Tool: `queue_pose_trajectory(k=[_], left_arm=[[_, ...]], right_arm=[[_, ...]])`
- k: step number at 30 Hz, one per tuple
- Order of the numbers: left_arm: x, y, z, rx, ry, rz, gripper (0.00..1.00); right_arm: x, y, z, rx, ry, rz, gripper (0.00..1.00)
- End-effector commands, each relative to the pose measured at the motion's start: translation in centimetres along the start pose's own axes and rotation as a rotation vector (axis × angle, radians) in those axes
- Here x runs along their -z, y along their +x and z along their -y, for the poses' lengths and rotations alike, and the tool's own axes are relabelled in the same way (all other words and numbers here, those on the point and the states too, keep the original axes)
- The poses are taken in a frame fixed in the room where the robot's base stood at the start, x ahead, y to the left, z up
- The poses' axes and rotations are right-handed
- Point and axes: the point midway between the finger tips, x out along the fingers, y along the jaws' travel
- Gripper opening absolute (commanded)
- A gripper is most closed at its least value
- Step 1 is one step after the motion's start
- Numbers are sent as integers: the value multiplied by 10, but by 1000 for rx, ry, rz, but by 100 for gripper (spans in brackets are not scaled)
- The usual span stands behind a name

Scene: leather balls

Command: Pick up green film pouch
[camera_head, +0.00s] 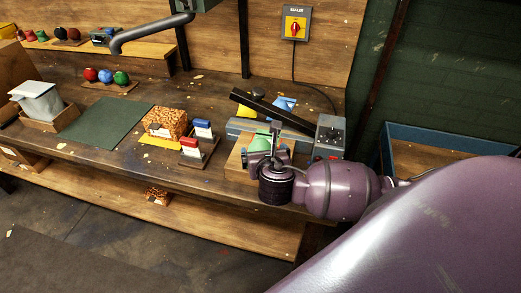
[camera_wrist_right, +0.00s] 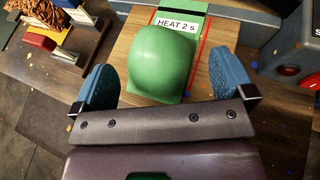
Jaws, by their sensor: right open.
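The green film pouch (camera_wrist_right: 163,60) is a rounded, bulging green shape on a light wooden board (camera_wrist_right: 120,60) in the right wrist view. In the head view a bit of green (camera_head: 258,144) shows beside my right gripper (camera_head: 268,154), which partly covers it. My right gripper (camera_wrist_right: 164,85) is open, with one blue fingertip on each side of the pouch's near part. A gap shows between the pouch and each finger. My left gripper is not in view.
The sealer (camera_head: 245,128) with its raised black bar (camera_head: 268,109) and grey control box (camera_head: 329,136) stand close by.

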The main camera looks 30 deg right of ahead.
Motion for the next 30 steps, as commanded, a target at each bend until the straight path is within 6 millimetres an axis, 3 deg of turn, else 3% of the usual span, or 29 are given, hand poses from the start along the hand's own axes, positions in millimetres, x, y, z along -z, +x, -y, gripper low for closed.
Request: queue_pose_trajectory(k=[9,19,30], left_arm=[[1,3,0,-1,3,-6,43],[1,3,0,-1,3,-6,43],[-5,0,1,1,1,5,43]], right_arm=[[1,40,-3,2,-1,-1,100],[0,47,-4,0,0,0,100],[0,46,-4,0,1,-1,45]])
